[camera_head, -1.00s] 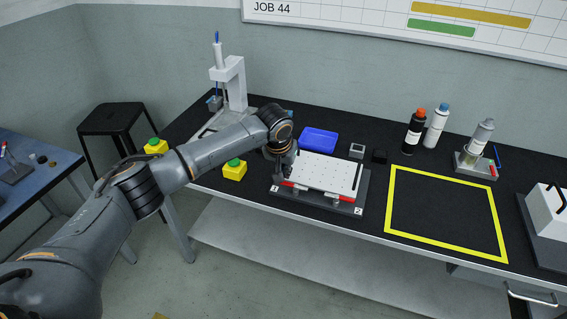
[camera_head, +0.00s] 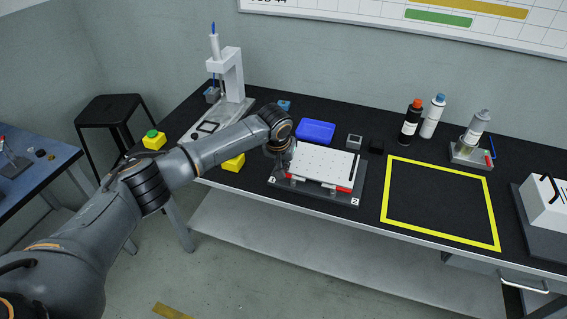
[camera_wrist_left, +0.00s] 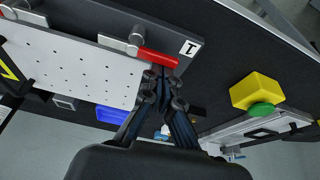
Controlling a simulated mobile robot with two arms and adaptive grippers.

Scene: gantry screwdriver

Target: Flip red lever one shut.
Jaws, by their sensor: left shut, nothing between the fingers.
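Red lever one (camera_wrist_left: 157,58) is on its clamp beside the "1" label (camera_wrist_left: 189,48) in the left wrist view. It points outward past the plate's corner; I cannot make it out clearly in the head view. The white perforated plate (camera_head: 322,163) lies on a dark fixture base, with a second red lever (camera_head: 343,189) at its front edge near the "2" label. My left gripper (camera_wrist_left: 165,80) is shut and empty, close beside lever one; whether it touches is unclear. In the head view the left gripper (camera_head: 284,155) is at the plate's left end, partly hidden by its wrist. My right gripper is not seen.
A blue tray (camera_head: 316,130) sits behind the plate. Bottles (camera_head: 411,122) stand at the back right. The yellow-outlined area (camera_head: 440,203) is clear.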

